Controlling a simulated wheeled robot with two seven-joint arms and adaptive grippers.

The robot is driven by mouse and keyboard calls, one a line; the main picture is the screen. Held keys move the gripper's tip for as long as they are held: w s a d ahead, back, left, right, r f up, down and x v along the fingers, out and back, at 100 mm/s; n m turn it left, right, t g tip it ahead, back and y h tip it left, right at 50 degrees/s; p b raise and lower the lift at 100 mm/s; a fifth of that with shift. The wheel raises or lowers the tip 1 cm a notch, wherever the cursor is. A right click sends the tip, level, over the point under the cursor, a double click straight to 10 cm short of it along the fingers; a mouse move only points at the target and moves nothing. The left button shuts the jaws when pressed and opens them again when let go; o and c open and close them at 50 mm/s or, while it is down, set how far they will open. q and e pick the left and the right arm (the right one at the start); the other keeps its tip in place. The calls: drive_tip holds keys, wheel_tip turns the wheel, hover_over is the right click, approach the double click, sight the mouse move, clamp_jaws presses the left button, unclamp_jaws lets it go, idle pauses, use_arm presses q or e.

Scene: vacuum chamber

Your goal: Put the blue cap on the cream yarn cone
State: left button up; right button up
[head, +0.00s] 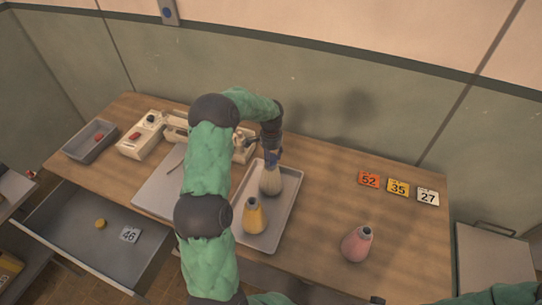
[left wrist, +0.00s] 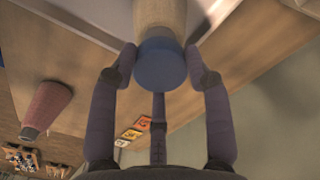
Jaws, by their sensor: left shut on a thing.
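The cream yarn cone (head: 270,183) stands upright in the back part of a grey tray (head: 242,238). My left gripper (head: 272,155) is directly above its narrow top, pointing down. The blue cap (left wrist: 160,65) is between the fingers of my left gripper (left wrist: 160,75), which is shut on it. The cap lines up with the cone's top (left wrist: 160,15) in the left wrist view. I cannot tell if it is fully seated. In the head view the gripper mostly hides the cap. My right gripper is not in view.
A yellow cone (head: 254,217) stands in the same tray, close in front. A pink cone (head: 357,243) stands on the table to the right, before number cards (head: 398,187). A cream device (head: 141,138) and grey bin (head: 90,142) are at left. An open drawer (head: 90,240) juts out.

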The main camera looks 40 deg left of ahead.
use_arm(q)
drive_tip(key=shift+f+b, duration=0.8)
drive_tip(key=shift+f, duration=0.45)
drive_tip(key=o, duration=0.9)
wheel_tip(320, 180, up, 12)
drive_tip(key=shift+r, duration=0.1)
drive_tip(key=shift+d, duration=0.1)
